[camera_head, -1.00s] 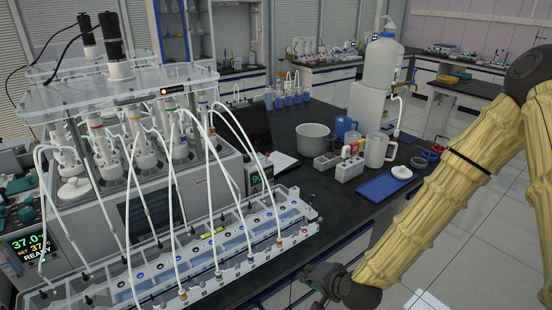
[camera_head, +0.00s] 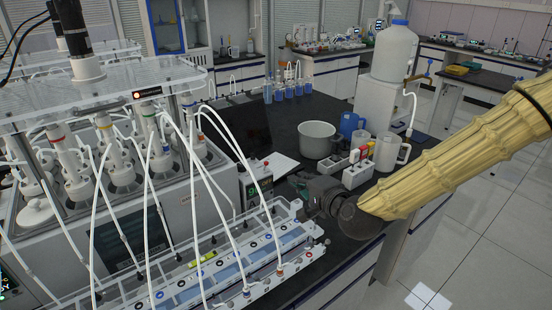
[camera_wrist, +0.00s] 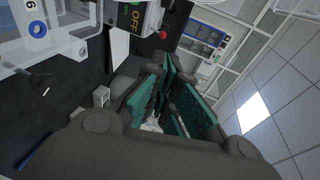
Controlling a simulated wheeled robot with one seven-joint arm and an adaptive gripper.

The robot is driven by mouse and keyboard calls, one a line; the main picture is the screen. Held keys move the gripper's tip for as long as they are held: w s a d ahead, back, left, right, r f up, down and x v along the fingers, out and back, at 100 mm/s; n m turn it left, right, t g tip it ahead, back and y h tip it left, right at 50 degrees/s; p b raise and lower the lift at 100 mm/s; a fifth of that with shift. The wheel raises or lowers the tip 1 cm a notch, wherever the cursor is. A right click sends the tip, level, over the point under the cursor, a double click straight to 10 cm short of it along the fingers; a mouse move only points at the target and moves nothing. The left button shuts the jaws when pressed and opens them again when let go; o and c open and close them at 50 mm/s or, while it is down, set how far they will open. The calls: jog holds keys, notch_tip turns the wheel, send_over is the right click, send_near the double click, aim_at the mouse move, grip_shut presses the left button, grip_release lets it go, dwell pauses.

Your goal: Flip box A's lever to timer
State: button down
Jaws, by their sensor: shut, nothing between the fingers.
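A small pale control box (camera_head: 256,184) stands at the right end of the large reactor unit, behind the clear rack. It has a red knob on top. In the wrist view a box face (camera_wrist: 128,16) with OFF lettering shows at the top edge, with a red knob beside it.
The clear rack (camera_head: 215,262) with white tubes runs along the front, below and left of my gripper. A white pot (camera_head: 316,140), a grey block holder (camera_head: 357,174), a blue jug (camera_head: 349,124) and a clear jug (camera_head: 388,152) stand behind and right of it.

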jog(key=shift+s+r, duration=0.1)
jog(key=p, duration=0.5)
send_near(266, 166)
jog(key=w, duration=0.5)
jog(key=shift+x, duration=1.25)
jog(key=shift+s+a+p, duration=0.1)
jog(key=shift+p, duration=0.25)
jog(key=shift+a+g, duration=0.1)
jog(key=shift+g, duration=0.2)
